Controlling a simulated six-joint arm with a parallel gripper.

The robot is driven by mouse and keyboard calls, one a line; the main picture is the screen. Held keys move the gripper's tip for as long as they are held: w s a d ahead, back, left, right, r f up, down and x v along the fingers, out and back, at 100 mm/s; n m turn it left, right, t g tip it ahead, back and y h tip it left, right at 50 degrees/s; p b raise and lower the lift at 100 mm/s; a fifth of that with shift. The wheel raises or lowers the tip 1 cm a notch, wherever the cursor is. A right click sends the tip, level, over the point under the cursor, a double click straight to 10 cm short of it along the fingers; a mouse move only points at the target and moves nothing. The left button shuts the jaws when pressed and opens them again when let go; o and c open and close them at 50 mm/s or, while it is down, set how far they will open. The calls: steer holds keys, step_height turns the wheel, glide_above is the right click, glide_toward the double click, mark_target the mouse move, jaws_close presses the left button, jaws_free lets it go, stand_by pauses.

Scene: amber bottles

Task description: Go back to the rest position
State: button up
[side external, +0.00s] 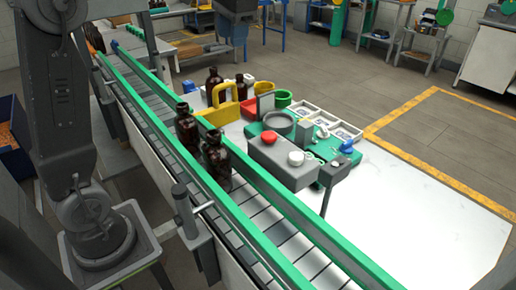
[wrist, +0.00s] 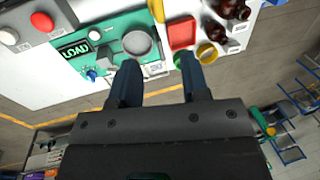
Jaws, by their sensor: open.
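My gripper (wrist: 158,62) shows in the wrist view with its two dark fingers spread apart and nothing between them. Beyond the fingertips lies a green fixture (wrist: 110,45) with a round grey dish (wrist: 138,42). Two amber bottles (wrist: 233,9) (wrist: 214,32) show at the upper right of the wrist view, clear of the fingers. In the side external view, two amber bottles (side external: 187,130) (side external: 216,160) stand upright on the conveyor. Two more (side external: 214,84) (side external: 241,89) stand behind it near a yellow bracket (side external: 226,94).
The conveyor's green rails (side external: 270,222) run diagonally across the side external view. A grey box (side external: 280,160) with a red button stands beside the fixture. White trays (side external: 325,122) lie to its right. The white table (side external: 410,215) is bare at the front right.

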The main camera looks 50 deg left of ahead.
mark_target(229, 83)
steer(key=f, duration=0.4)
steer(key=a+f, duration=0.1)
steer(key=f, duration=0.3)
steer(key=a+f, duration=0.1)
steer(key=f, duration=0.3)
steer(key=shift+s+a, duration=0.1)
steer(key=shift+a, duration=0.1)
steer(key=shift+s, duration=0.35)
steer(key=shift+r, duration=0.1)
